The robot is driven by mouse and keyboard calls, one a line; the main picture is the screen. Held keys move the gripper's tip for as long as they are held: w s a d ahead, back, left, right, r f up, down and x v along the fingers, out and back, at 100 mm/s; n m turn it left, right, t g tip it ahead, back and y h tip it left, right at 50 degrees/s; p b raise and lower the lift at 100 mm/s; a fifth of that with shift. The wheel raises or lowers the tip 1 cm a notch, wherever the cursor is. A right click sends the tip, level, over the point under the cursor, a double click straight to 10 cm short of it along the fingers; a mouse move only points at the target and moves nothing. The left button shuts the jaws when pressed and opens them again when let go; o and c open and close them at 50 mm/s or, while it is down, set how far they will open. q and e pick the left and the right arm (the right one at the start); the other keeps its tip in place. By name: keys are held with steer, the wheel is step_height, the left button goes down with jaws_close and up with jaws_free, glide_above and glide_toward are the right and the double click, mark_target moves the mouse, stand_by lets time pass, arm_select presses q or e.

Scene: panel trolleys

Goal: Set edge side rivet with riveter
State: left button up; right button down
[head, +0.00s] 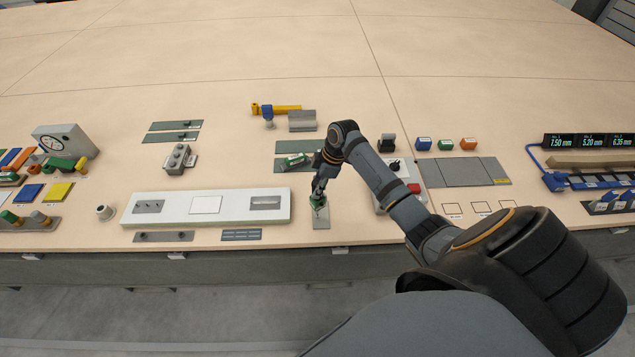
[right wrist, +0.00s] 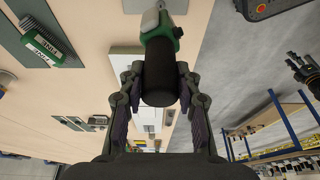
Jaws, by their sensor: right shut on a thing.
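My right gripper (head: 318,192) is at the table's front, just right of the white panel block (head: 232,215). In the right wrist view my right gripper (right wrist: 160,88) is shut on the black grip of a green-headed tool (right wrist: 160,75), which looks like the riveter. The tool also shows as a bit of green in the head view (head: 317,201), over a small grey plate (head: 321,221); whether it touches the plate I cannot tell. No rivet can be made out. A dark gripper, seemingly my left one (right wrist: 303,72), shows small at the right edge of the right wrist view.
A grey strip with two dark studs (head: 163,237) lies before the panel block. A box with a red button (head: 413,188) stands under my right forearm. The table's far half is clear.

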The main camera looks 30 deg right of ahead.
steer(key=shift+r+p, duration=0.1)
steer(key=shift+p, duration=0.5)
stand_by(0.8)
steer(key=shift+f+b, duration=0.75)
steer(key=shift+f, duration=0.45)
steer(key=shift+s+f, duration=0.1)
stand_by(1.5)
step_height(320, 180, up, 2)
steer(key=shift+r+p, duration=0.1)
steer(key=shift+p, duration=1.1)
steer(key=shift+r+p, duration=0.9)
steer(key=shift+p, duration=0.05)
steer(key=shift+r, duration=0.1)
step_height(320, 180, up, 6)
steer(key=p, duration=0.6)
steer(key=shift+p, duration=0.3)
